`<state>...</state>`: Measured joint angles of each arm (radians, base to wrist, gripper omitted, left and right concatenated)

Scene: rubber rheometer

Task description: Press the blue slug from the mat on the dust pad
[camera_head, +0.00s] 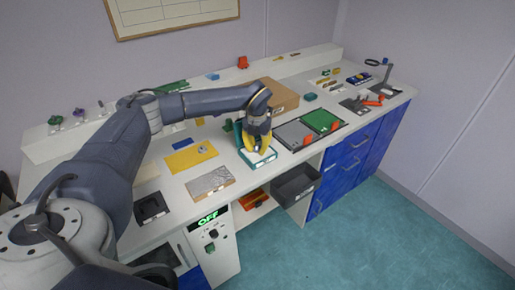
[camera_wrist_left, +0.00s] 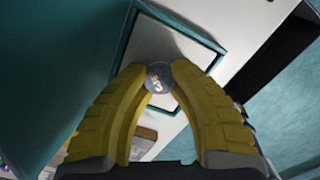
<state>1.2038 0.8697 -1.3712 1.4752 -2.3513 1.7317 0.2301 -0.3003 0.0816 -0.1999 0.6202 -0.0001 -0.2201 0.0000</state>
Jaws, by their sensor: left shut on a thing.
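My left gripper (camera_head: 259,149) has yellow fingers and is over a teal box with a pale top, the likely dust pad (camera_head: 262,161), at the middle of the bench. In the left wrist view the fingertips (camera_wrist_left: 158,78) close on a small round grey-blue disc, the slug (camera_wrist_left: 158,77), with a pale mark on its face. Behind it the pale pad (camera_wrist_left: 165,38) shows inside a teal rim. I cannot tell whether the slug touches the pad. The slug is hidden in the head view. A yellow mat (camera_head: 190,156) lies to the left. My right gripper is not in view.
A silvery block (camera_head: 209,181) lies on the bench left of the teal box. A cardboard box (camera_head: 279,97) stands behind, and grey and green plates (camera_head: 322,120) lie to the right. A dark bin (camera_head: 296,184) sits below the bench edge.

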